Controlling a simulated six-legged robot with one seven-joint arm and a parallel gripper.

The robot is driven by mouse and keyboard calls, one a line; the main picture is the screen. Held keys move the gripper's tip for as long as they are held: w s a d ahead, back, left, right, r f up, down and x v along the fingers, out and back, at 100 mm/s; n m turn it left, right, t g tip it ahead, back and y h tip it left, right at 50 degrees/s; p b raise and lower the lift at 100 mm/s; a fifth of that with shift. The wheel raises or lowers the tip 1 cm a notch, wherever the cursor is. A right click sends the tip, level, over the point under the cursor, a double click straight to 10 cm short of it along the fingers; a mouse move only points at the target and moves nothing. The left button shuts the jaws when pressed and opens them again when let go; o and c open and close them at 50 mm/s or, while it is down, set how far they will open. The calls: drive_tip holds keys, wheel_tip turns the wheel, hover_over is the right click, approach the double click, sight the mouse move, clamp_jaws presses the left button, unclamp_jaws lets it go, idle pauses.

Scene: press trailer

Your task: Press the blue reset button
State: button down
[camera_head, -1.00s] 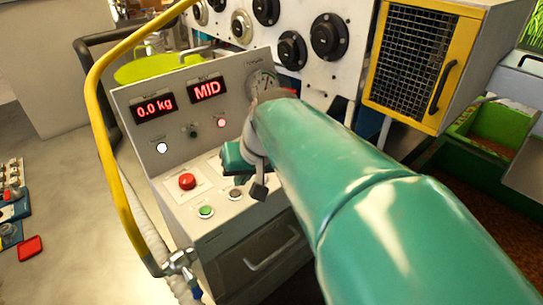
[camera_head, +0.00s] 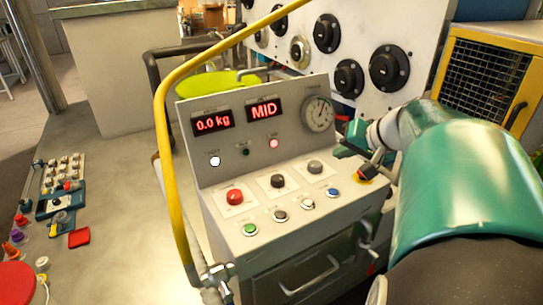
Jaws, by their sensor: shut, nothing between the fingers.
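The blue reset button (camera_head: 332,192) is a small round button at the right end of the front row on the grey control panel (camera_head: 296,222). It shows clearly and nothing covers it. My gripper (camera_head: 367,170) is shut and empty, at the panel's right side, to the right of and a little above the blue button in the picture. It looks apart from the button; its height over the panel is hard to judge. My teal arm reaches in from the right.
A green button (camera_head: 250,229), a red mushroom button (camera_head: 235,196) and dark knobs share the panel. A yellow-marked control is partly hidden near my gripper. Red displays (camera_head: 264,110) and a gauge (camera_head: 319,114) stand behind. A yellow hose (camera_head: 170,150) rises at the panel's left.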

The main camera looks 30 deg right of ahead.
sight(336, 194)
drive_tip(key=shift+f, duration=0.15)
drive_tip(key=shift+f, duration=4.3)
drive_tip(key=shift+f, duration=0.1)
drive_tip(key=shift+f, duration=0.3)
drive_tip(key=shift+f, duration=0.4)
drive_tip(key=shift+r, duration=0.85)
drive_tip(key=shift+r, duration=0.1)
